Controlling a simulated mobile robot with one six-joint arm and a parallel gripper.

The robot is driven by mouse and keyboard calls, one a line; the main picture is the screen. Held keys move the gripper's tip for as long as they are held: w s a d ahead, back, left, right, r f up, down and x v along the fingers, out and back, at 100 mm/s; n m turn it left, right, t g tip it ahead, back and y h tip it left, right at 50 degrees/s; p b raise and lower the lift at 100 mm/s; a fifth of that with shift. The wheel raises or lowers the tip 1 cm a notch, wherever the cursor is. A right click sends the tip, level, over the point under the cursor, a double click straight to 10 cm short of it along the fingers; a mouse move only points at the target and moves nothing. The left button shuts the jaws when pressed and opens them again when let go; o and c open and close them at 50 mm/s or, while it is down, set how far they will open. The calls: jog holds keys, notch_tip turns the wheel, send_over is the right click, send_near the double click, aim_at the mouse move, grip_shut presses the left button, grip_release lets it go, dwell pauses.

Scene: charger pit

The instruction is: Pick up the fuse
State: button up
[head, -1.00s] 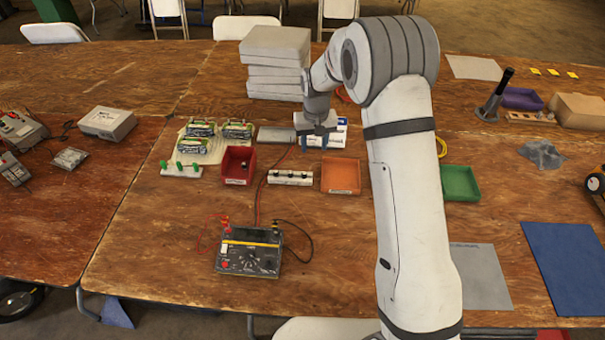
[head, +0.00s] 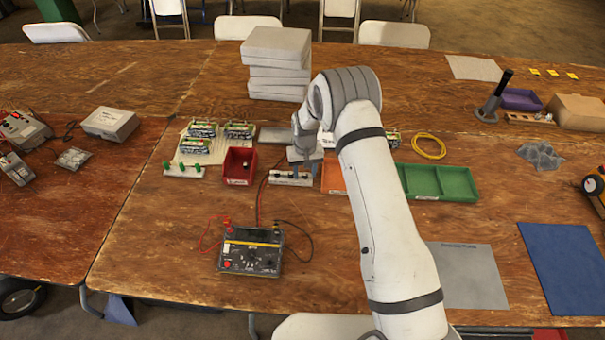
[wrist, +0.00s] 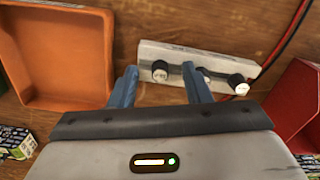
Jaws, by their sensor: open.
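A white block (wrist: 190,60) holds several short black-and-white cylinders, which look like fuses. One such fuse (wrist: 160,71) shows between my fingertips in the wrist view, with a gap on each side. The others are partly behind the right finger or to its right. In the head view, the white block (head: 290,179) lies between the red bin and the orange tray. My gripper (head: 303,172) is open and empty, pointing down at the block's right end. Its blue fingers also show in the wrist view (wrist: 160,76). I cannot tell the exact height above the fuse.
The red bin (head: 238,176) and the orange tray (head: 332,188) flank the block closely. A small piece lies in the red bin. A multimeter (head: 250,262) with red and black leads stands in front. A green tray (head: 440,196) is to the right. Open table lies front left.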

aim_at(305, 174)
jog(key=shift+f, duration=0.15)
jog(key=c, duration=0.8)
jog(key=shift+c, duration=0.4)
notch_tip(305, 174, up, 10)
jog(key=b, duration=0.2)
